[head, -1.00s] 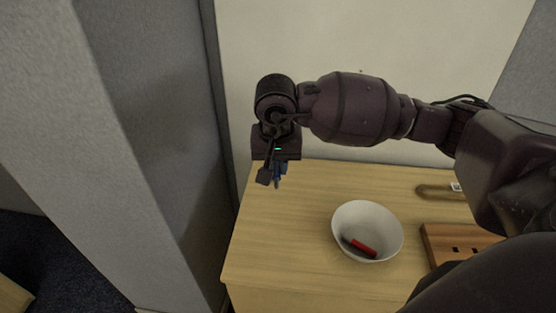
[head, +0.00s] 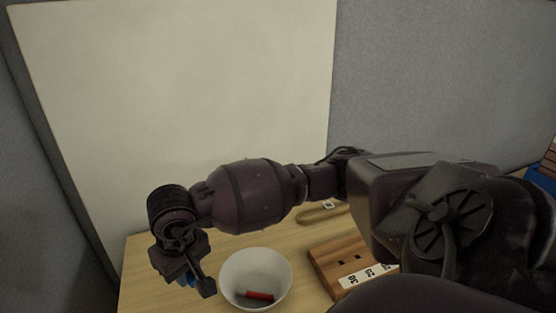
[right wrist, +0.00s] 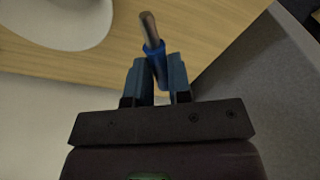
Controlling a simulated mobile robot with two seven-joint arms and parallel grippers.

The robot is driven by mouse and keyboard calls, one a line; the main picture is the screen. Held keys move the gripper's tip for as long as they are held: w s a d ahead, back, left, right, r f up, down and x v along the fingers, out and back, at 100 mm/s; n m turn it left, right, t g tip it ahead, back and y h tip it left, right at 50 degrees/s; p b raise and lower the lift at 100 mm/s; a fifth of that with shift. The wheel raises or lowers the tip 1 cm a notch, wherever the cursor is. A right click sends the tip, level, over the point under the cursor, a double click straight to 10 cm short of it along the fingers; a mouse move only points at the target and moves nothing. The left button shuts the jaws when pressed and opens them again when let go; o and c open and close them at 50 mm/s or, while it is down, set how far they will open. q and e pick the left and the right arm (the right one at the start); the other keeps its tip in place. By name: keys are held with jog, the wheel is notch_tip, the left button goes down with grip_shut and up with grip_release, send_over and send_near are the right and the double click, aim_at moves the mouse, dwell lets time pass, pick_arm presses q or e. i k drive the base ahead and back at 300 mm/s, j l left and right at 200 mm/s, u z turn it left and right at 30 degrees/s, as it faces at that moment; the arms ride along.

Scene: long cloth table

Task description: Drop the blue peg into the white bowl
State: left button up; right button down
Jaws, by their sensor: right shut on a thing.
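The blue peg (right wrist: 154,50) has a blue body and a grey-brown metallic end. My right gripper (right wrist: 156,78) is shut on it, with the metallic end sticking out beyond the fingers. In the head view my right gripper (head: 190,283) is just left of the white bowl, and only a bit of blue shows there. The white bowl (head: 256,262) stands upright on the table and holds a red and dark peg (head: 257,296). Part of the bowl also shows at the upper left of the right wrist view (right wrist: 62,40). My left gripper is not in view.
A wooden block with holes and a white number label (head: 330,255) stands right of the bowl. A tan looped item (head: 315,216) lies behind it. A pale panel (head: 180,90) rises behind the wooden table (head: 140,262). Blue and brown items (head: 543,180) show at the far right.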

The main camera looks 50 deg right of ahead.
aim_at(266, 290)
jog(key=l+z, duration=0.15)
jog(key=z, duration=0.2)
jog(key=l+z, duration=0.1)
jog(key=z, duration=0.25)
jog(key=l+z, duration=0.15)
jog(key=z, duration=0.2)
jog(key=i+j, duration=0.05)
